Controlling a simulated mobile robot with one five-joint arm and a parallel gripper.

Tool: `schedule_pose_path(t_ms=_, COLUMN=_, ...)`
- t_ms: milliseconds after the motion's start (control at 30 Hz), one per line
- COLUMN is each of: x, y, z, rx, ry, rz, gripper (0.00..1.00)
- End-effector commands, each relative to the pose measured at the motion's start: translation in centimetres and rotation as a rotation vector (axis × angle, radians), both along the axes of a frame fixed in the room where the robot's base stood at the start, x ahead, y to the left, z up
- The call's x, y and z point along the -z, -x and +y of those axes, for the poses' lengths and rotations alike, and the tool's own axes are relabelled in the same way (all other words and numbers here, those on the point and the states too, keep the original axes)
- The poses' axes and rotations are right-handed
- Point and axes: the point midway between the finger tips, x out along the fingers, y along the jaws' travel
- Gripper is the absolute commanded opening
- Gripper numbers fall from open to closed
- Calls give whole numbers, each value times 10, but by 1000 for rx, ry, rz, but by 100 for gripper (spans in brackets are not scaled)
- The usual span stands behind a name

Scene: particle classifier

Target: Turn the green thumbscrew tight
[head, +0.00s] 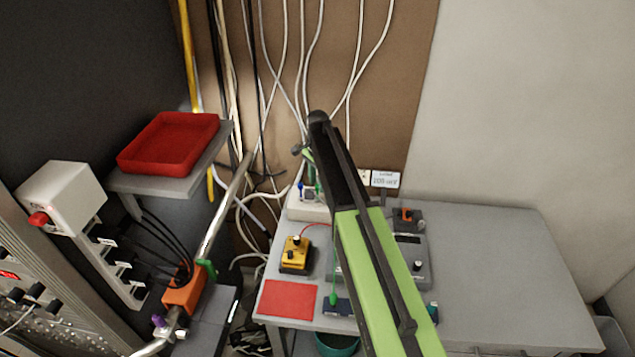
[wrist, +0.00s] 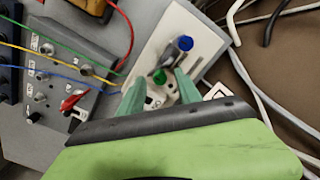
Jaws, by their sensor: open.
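My arm hides part of that area, and the green head is hard to separate from my fingers there.
A grey panel (wrist: 55,75) with green, yellow and blue wires lies beside the box. A yellow device (head: 296,254) and a red mat (head: 287,298) lie on the grey table (head: 510,260). White cables hang behind. The table's right side is clear.

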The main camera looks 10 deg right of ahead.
Motion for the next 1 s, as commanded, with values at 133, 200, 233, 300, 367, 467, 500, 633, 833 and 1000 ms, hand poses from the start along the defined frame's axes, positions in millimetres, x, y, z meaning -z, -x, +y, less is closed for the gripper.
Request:
schedule_pose_path(t_ms=133, x=-30, y=0, z=0, rx=0, ry=0, rz=0, gripper=41)
schedule_pose_path(t_ms=200, x=-45, y=0, z=0, rx=0, ry=0, rz=0, gripper=41)
schedule_pose_path(t_ms=233, x=-52, y=0, z=0, rx=0, ry=0, rz=0, gripper=41)
schedule_pose_path(t_ms=300, x=-68, y=0, z=0, rx=0, ry=0, rz=0, gripper=41)
schedule_pose_path(t_ms=367, x=-82, y=0, z=0, rx=0, ry=0, rz=0, gripper=41)
schedule_pose_path(t_ms=467, x=-105, y=0, z=0, rx=0, ry=0, rz=0, gripper=41)
schedule_pose_path(t_ms=500, x=-114, y=0, z=0, rx=0, ry=0, rz=0, gripper=41)
schedule_pose_path(t_ms=633, x=-143, y=0, z=-1, rx=0, ry=0, rz=0, gripper=41)
schedule_pose_path(t_ms=833, x=-168, y=0, z=-1, rx=0, ry=0, rz=0, gripper=41)
schedule_pose_path(t_ms=1000, x=-168, y=0, z=-1, rx=0, ry=0, rz=0, gripper=41)
